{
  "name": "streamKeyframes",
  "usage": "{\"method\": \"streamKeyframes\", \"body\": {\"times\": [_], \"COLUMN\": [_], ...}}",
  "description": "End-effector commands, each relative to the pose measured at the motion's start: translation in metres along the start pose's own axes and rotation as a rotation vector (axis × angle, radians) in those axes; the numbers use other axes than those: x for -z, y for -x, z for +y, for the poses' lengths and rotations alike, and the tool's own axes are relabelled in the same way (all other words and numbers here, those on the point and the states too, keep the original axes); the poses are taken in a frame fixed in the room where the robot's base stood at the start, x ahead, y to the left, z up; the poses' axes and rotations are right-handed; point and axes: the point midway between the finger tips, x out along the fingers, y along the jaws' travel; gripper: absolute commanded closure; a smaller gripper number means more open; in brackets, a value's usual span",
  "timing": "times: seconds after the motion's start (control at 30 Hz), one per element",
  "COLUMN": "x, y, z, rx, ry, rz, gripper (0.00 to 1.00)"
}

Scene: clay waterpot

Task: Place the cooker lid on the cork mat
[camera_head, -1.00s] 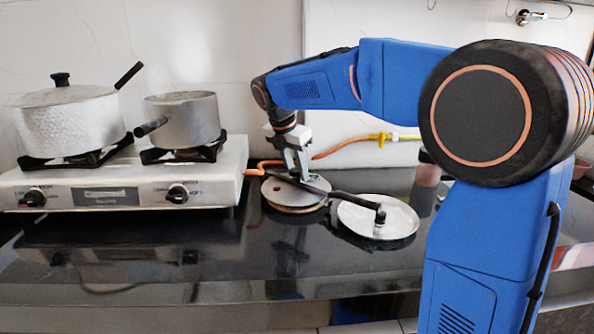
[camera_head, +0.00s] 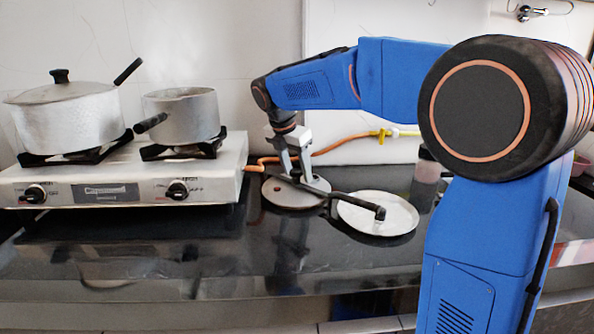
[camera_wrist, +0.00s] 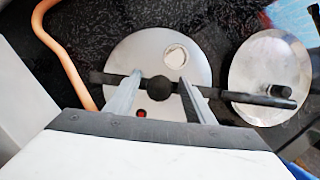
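The cooker lid (camera_head: 284,200) is a flat grey disc lying low at the counter's middle. The wrist view shows the lid (camera_wrist: 146,48) with a red dot, a pale round spot, a dark bar and a round black knob (camera_wrist: 160,90). My gripper (camera_head: 293,177) is above this lid, fingers pointing down. In the wrist view my gripper (camera_wrist: 160,79) is open, with one finger on each side of the knob and gaps between. The cork mat cannot be made out clearly; the lid hides whatever is directly beneath it.
A silver disc (camera_head: 360,221) with a dark handle lies close to the right. An orange hose (camera_head: 330,147) runs behind. A gas stove (camera_head: 225,180) with a lidded pot (camera_head: 68,125) and a saucepan (camera_head: 190,117) stands left. The front counter (camera_head: 230,262) is clear.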

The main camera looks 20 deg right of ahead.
Motion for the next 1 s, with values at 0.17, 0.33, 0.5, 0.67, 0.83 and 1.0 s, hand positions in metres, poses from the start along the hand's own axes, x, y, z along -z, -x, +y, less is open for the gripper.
{"method": "streamKeyframes", "body": {"times": [0.17, 0.33, 0.5, 0.67, 0.83, 1.0], "x": [-0.001, -0.004, -0.004, -0.004, -0.004, -0.004], "y": [0.002, 0.019, 0.051, 0.082, 0.110, 0.126], "z": [0.000, 0.001, 0.001, 0.001, 0.001, 0.000], "rx": [-0.001, -0.003, -0.004, -0.003, -0.002, -0.001], "ry": [0.000, 0.000, 0.000, 0.001, 0.001, 0.000], "rz": [0.000, -0.001, -0.001, -0.001, -0.001, 0.000], "gripper": [0.52, 0.52, 0.52, 0.52, 0.52, 0.52]}}
